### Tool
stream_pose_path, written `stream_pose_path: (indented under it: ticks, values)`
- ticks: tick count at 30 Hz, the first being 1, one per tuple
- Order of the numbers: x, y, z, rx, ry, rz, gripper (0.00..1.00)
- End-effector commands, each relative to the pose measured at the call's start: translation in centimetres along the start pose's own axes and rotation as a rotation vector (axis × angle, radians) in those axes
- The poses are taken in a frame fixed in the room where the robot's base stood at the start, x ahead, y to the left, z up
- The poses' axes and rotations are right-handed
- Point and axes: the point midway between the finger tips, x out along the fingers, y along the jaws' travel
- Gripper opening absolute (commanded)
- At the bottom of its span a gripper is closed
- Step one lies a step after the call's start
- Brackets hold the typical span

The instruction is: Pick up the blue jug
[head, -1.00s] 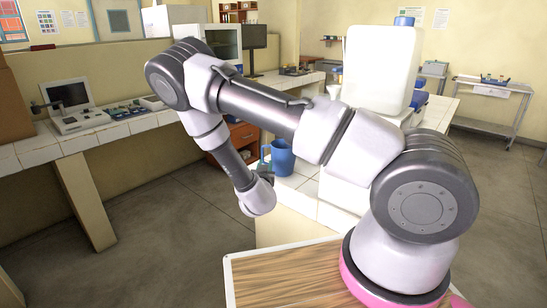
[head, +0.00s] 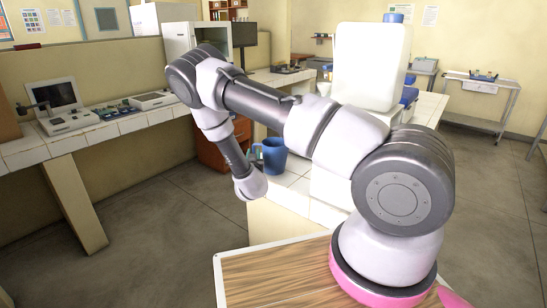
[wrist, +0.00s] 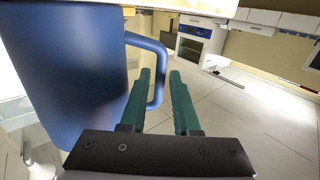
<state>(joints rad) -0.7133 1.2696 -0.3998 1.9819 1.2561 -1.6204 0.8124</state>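The blue jug (head: 273,157) stands upright on the white-tiled bench, near its left end in the head view. In the wrist view the jug (wrist: 70,70) fills the left side, with its handle (wrist: 161,60) pointing right. My gripper (wrist: 160,73) is open, its two green fingers apart. The left finger overlaps the handle loop and the outer bar of the handle shows between the fingers. I cannot tell whether a finger touches it. In the head view my wrist is just left of and below the jug, and my fingers are mostly hidden.
A large white container (head: 372,65) stands on the same bench, behind my arm. A wood-topped surface with a pale rim (head: 219,280) is in front. A long side bench (head: 75,140) with instruments runs along the left. Open floor (head: 155,215) lies between.

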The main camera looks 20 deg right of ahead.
Motion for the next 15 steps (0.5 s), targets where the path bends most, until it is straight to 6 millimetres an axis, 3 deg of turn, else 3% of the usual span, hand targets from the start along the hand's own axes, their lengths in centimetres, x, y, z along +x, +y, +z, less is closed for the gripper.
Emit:
stream_pose_path:
  ticks: [9, 11, 12, 15]
  values:
    - [0.70, -0.03, 0.01, -0.001, 0.000, -0.001, 0.30]
    - [0.69, -0.03, 0.01, -0.001, 0.000, -0.001, 0.07]
    - [0.69, -0.03, 0.01, -0.001, 0.000, -0.001, 0.00]
    - [0.68, -0.03, 0.01, -0.001, 0.000, -0.001, 0.00]
